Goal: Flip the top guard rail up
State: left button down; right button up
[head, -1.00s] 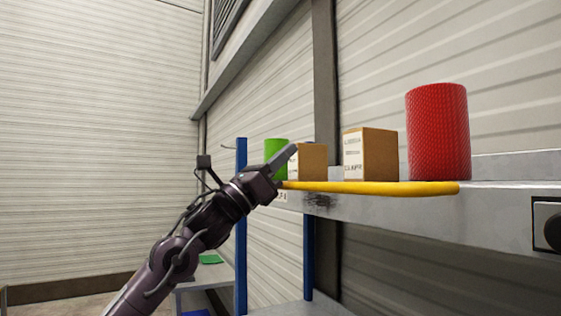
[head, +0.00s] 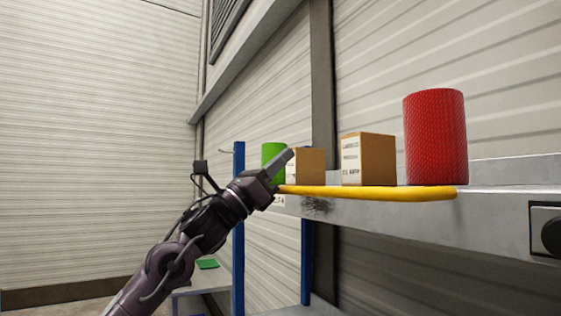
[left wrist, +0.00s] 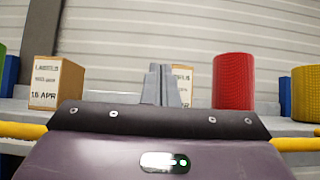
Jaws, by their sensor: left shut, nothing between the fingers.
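The yellow guard rail (head: 375,192) runs along the front edge of the grey shelf, low at the foot of the goods. In the left wrist view the yellow rail (left wrist: 295,144) shows on both sides of my gripper body, which hides its middle. My left gripper (head: 288,157) is shut and empty. Its fingertips point up and right, above the rail's left end and in front of a cardboard box. My right gripper is not in view.
On the shelf (head: 500,200) stand a green roll (head: 272,150), two cardboard boxes (head: 368,158) and a red roll (head: 436,137). A yellow roll (left wrist: 307,93) shows in the left wrist view. Blue posts (head: 239,230) stand at the left. A dark round knob (head: 551,234) sits at the right.

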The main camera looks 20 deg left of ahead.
pick_arm(q)
jog(key=shift+f, duration=0.25)
jog(key=b+v, duration=0.5)
jog(key=v, duration=0.2)
jog(key=shift+s+a, duration=0.15)
jog(key=shift+s, duration=0.05)
jog(key=shift+f, duration=0.1)
